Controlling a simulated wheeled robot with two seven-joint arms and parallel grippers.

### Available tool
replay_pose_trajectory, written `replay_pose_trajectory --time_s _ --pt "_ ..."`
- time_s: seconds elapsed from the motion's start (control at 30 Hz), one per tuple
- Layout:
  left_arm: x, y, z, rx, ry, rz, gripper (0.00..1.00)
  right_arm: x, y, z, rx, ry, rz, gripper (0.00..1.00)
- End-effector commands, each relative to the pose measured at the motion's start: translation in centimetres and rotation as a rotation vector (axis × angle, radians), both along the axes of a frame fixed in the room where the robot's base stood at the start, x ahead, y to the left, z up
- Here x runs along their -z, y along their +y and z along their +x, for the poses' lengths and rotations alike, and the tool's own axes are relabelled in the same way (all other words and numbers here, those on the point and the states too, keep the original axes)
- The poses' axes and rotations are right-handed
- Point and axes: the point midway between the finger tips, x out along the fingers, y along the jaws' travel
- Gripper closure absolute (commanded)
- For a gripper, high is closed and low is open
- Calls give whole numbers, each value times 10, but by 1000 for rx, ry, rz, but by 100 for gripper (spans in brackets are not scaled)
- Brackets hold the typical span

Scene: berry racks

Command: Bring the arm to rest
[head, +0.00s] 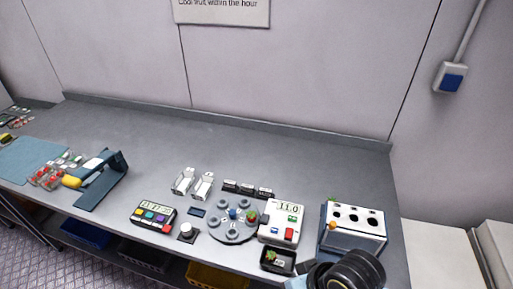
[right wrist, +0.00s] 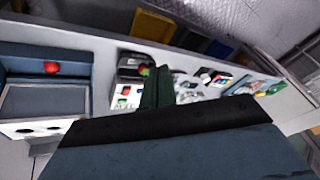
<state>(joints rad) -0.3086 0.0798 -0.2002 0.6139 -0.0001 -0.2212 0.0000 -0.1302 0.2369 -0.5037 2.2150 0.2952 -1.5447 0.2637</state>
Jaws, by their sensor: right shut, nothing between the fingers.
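My right arm (head: 350,270) comes in at the bottom right of the head view, where its dark round wrist part shows in front of the bench's near edge. In the right wrist view my right gripper (right wrist: 158,88) is shut, its green fingers together with nothing held between them. The fingertips point toward the bench items and look apart from them, though the exact gap is hard to tell. My left arm and left gripper are not in view.
Near the right arm stand a white box with dark holes (head: 357,219), a small black tray (head: 277,262) and a white device with a display (head: 283,236). A round grey carousel (head: 233,236) is further left. The bench's back strip is clear; bins sit below.

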Motion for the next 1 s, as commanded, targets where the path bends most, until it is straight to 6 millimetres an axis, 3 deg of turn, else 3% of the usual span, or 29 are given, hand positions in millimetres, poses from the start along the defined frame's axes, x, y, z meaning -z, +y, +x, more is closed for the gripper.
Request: replay_pose_trajectory --time_s 0.2,0.53,0.87,1.0 --pt "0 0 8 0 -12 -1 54 4 -64 -31 124 -17 -99 100" --pt "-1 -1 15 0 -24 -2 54 4 -143 -81 236 8 -284 100" --pt "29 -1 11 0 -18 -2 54 109 -140 -67 224 39 -291 100" --pt "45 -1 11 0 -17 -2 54 169 -139 -66 218 59 -294 100"
